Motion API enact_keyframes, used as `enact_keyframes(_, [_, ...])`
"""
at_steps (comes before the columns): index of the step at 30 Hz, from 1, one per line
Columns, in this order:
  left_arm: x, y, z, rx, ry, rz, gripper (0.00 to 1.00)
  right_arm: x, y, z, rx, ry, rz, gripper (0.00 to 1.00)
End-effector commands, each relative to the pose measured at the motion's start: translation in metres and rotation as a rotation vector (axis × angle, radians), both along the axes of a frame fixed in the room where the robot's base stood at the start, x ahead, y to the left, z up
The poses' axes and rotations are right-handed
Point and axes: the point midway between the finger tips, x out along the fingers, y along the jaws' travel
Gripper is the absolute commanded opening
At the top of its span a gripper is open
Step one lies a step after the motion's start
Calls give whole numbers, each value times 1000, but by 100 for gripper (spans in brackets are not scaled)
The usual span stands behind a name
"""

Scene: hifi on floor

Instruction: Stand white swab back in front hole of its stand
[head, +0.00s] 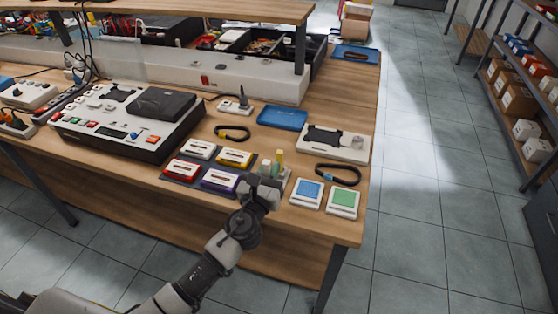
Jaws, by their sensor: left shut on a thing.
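My left gripper (262,186) is at the front edge of the table, right over the near side of a small light swab stand (287,174). It is shut on what I take to be the white swab, which is mostly hidden behind the fingers. A yellow-topped piece (280,157) stands upright in the stand, with a greenish piece (266,167) left of it. The stand's front hole is hidden by my gripper, so I cannot tell whether the swab's tip touches it. My right gripper is out of view.
Red, yellow, white and purple cassettes (220,180) lie close left of the gripper. Blue (309,191) and green (343,201) square pads lie to the right. A black strap (338,174), a blue tray (283,117) and a white device (350,148) lie behind.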

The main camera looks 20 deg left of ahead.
Motion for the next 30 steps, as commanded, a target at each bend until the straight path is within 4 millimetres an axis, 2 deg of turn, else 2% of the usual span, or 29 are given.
enact_keyframes(1, [18, 0, -2, 5, -5, 1, 0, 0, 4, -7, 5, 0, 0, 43])
enact_keyframes(3, [34, 0, -1, 8, -5, 2, 0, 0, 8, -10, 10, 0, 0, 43])
enact_keyframes(8, [53, 1, 1, 9, -3, 4, 0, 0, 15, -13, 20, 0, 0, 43])
enact_keyframes(14, [56, 1, -5, 9, -2, 4, 0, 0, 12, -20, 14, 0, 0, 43])
enact_keyframes(30, [55, 1, -47, 8, -2, 4, 0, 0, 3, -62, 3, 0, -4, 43])
